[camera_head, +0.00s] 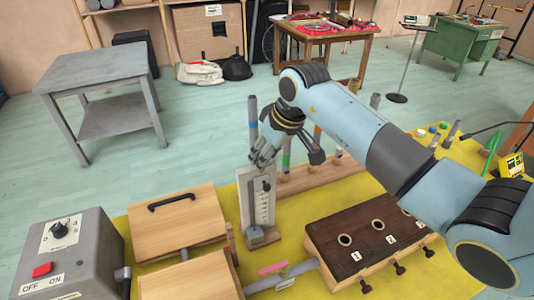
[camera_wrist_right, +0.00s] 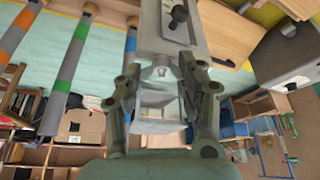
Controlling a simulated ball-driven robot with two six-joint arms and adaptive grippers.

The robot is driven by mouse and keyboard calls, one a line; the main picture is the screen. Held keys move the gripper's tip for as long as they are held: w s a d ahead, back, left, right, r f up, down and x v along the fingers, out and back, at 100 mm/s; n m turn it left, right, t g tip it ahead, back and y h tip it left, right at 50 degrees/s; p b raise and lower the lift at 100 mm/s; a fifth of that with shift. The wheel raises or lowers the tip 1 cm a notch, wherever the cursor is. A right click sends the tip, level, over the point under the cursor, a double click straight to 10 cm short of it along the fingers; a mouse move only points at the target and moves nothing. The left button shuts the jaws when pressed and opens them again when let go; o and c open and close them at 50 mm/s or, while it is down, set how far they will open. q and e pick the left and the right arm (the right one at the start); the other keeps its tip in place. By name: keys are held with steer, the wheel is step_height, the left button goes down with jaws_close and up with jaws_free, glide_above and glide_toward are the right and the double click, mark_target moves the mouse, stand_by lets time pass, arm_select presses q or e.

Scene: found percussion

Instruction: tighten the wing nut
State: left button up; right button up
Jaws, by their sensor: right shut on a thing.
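An upright pale panel (camera_head: 245,205) with a scale and a dark knob (camera_head: 266,185) stands on the yellow mat. The panel also shows at the top of the right wrist view (camera_wrist_right: 150,25). My right gripper (camera_head: 263,158) is at the panel's upper end, pointing down. In the right wrist view a small grey metal piece, which looks like the wing nut (camera_wrist_right: 161,72), sits between the fingers at the panel's end. The gripper is shut on it; the fingers hide the exact contact. My left gripper is not in view.
A wooden box with a black handle (camera_head: 180,222) and a grey switch box (camera_head: 70,255) stand left of the panel. A dark brown box with numbered holes (camera_head: 345,240) stands to the right. Upright coloured tubes (camera_head: 253,120) stand behind the panel, close to my right gripper.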

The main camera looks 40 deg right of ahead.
steer(key=o, duration=1.2)
steer(key=shift+s+a+f, duration=0.1)
steer(key=shift+s, duration=0.1)
steer(key=shift+w, duration=0.1)
